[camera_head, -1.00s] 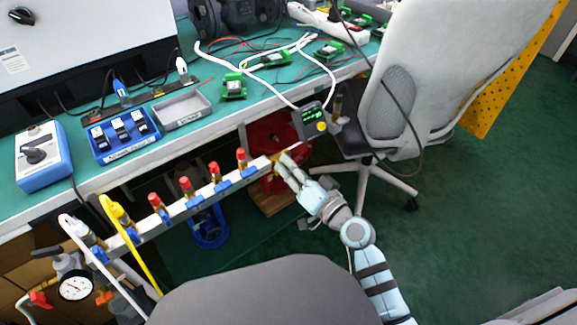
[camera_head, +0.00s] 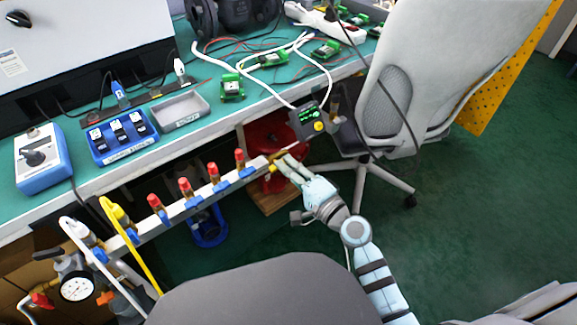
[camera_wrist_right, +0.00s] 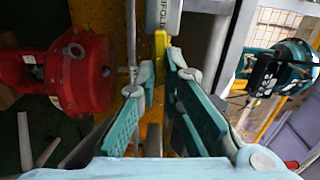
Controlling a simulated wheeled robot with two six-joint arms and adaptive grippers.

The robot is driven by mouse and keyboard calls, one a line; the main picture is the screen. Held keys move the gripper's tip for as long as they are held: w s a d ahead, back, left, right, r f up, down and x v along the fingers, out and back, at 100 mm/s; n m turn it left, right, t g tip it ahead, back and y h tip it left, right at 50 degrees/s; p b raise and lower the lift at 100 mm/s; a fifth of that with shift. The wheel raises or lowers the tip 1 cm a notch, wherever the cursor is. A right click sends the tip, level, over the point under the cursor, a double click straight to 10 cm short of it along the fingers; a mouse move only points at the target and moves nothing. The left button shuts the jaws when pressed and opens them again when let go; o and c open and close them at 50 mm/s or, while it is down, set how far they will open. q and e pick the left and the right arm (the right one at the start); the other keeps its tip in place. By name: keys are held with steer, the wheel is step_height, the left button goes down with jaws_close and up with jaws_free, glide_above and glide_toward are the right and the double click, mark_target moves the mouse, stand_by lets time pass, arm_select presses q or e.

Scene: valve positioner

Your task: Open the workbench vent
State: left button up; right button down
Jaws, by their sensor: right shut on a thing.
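A pale manifold bar (camera_head: 203,202) runs along the front of the workbench, with several red-capped fittings on top. A small yellow vent handle (camera_head: 272,168) sits at its right end. My right gripper (camera_head: 279,163) is at that end, its fingertips at the handle. In the right wrist view, the yellow handle (camera_wrist_right: 160,45) hangs below the manifold's end, at the tips of my right gripper (camera_wrist_right: 160,75), whose two teal-padded fingers stand either side of it. The fingers partly hide the handle. My left gripper is not in view.
The positioner box (camera_head: 308,119) with a green display hangs at the bench edge, just above my right gripper. A red actuator (camera_wrist_right: 75,75) is close on the left in the wrist view. An office chair (camera_head: 400,90) stands to the right. Open green floor lies beyond my arm.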

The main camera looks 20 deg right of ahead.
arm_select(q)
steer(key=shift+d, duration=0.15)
arm_select(e)
steer(key=shift+f+m, duration=0.1)
steer(key=shift+m, duration=0.3)
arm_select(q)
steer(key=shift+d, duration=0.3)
arm_select(e)
steer(key=c, duration=1.7)
jaws_free()
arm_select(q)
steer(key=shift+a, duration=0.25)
arm_select(e)
steer(key=v, duration=1.2)
